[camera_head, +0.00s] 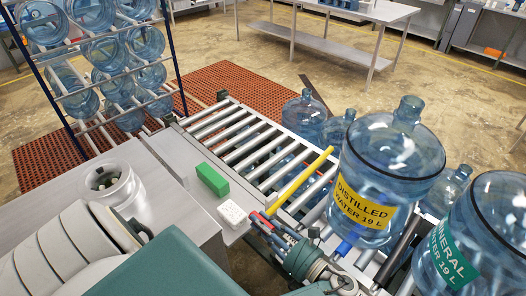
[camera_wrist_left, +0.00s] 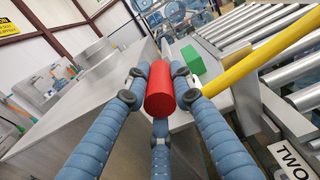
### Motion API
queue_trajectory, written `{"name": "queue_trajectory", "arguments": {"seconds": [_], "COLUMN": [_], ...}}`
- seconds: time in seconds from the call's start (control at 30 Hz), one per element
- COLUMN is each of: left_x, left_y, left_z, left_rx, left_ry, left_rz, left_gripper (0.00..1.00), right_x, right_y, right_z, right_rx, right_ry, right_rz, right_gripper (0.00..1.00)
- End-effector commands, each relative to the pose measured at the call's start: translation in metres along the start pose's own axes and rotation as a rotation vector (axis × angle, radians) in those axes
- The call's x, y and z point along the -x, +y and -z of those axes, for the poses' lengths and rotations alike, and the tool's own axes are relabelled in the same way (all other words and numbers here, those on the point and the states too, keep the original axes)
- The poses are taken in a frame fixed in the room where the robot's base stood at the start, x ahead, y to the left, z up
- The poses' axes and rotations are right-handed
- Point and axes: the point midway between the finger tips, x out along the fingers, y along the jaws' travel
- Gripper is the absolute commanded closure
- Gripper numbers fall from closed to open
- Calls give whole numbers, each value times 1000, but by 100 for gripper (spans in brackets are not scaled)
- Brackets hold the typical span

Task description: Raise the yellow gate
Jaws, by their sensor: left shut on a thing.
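The yellow gate (camera_head: 302,178) is a long bar lying low and slanting across the conveyor rollers, just left of the distilled water jug. It also shows in the left wrist view (camera_wrist_left: 255,62), its near end passing behind a finger. My left gripper (camera_head: 267,217), with blue ribbed fingers, is at the gate's near end. In the left wrist view its fingers (camera_wrist_left: 160,92) are closed around a red cylinder (camera_wrist_left: 160,88). The cylinder sits beside the bar's end; the join between them is hidden. My right gripper is out of view.
A large distilled water jug (camera_head: 388,172) and a mineral water jug (camera_head: 478,235) stand on the rollers right of the gate. A green block (camera_head: 212,179) and a white block (camera_head: 233,214) sit beside the conveyor. The rollers (camera_head: 235,133) beyond the gate are clear.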

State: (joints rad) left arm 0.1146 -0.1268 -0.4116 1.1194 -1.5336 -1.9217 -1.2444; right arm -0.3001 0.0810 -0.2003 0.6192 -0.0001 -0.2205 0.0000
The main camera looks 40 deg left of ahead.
Motion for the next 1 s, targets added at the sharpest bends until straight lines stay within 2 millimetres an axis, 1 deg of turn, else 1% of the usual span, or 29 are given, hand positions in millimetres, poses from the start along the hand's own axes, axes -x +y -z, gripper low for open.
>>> {"name": "queue_trajectory", "arguments": {"seconds": [0.03,0.2,0.5,0.7,1.0], "left_x": [-1,-1,-1,-1,-1], "left_y": [3,8,13,13,13], "left_z": [8,23,47,57,60], "left_rx": [23,149,364,460,519], "left_ry": [4,4,5,5,4], "left_rz": [0,-1,-1,-1,0], "left_gripper": [100,100,100,100,100], "right_x": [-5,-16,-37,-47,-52], "right_y": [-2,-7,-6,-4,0], "right_z": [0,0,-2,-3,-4], "right_rx": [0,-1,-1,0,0], "right_ry": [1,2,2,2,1], "right_rz": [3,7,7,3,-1], "right_gripper": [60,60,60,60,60]}}
